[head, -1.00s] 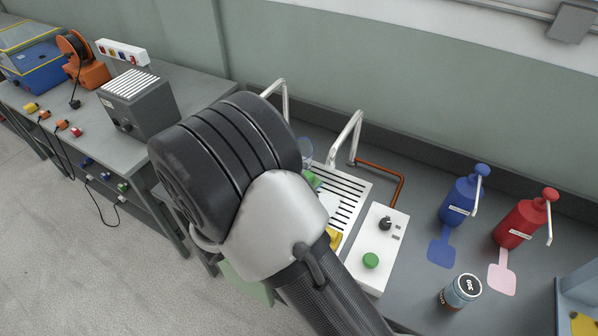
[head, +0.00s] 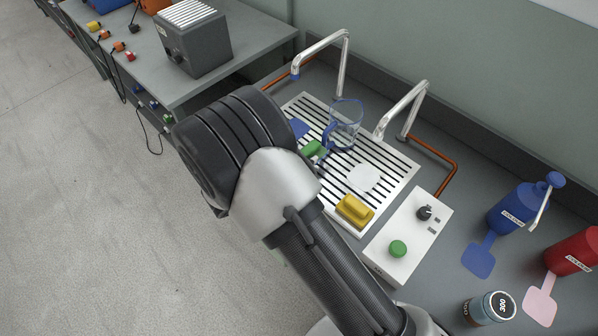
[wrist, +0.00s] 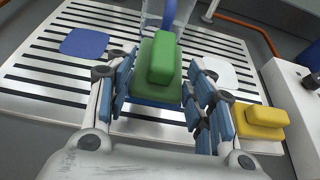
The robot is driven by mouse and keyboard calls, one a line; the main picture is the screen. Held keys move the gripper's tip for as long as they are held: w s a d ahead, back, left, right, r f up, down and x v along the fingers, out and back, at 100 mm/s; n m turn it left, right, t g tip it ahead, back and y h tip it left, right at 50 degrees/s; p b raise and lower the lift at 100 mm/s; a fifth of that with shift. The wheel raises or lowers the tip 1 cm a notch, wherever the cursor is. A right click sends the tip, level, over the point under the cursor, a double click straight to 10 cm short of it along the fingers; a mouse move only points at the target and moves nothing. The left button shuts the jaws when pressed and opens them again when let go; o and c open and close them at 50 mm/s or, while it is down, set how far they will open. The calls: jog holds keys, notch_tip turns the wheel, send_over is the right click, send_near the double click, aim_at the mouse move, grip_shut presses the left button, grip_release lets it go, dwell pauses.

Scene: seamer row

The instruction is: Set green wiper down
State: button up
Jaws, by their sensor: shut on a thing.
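The green wiper (wrist: 160,67) is between the fingers of my gripper (wrist: 160,92) in the wrist view, over the slotted metal grate (wrist: 35,85). My gripper is shut on it; whether its underside touches the grate cannot be told. In the head view the green wiper (head: 312,148) shows just past my arm, which hides most of my gripper. A yellow wiper (head: 355,210) lies on the near right part of the grate (head: 400,160). A blue patch (wrist: 83,43) is left of the green wiper and a white patch (wrist: 220,72) is right of it.
A clear jug (head: 346,112) with a blue handle stands just beyond the green wiper. Two metal taps (head: 405,105) rise behind the grate. A white control box (head: 408,235) with a green button is at the right. Blue and red bottles (head: 518,208) stand farther right.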

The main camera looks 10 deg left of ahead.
jog(key=shift+f+b, duration=0.75)
jog(key=shift+f, duration=1.75)
jog(key=shift+f, duration=0.25)
jog(key=o, duration=1.1)
jog(key=shift+o, duration=0.2)
jog(key=shift+r, duration=0.15)
jog(key=shift+r, duration=0.25)
jog(key=p+v, duration=0.3)
jog(key=v, duration=0.8)
jog(key=shift+s, duration=0.4)
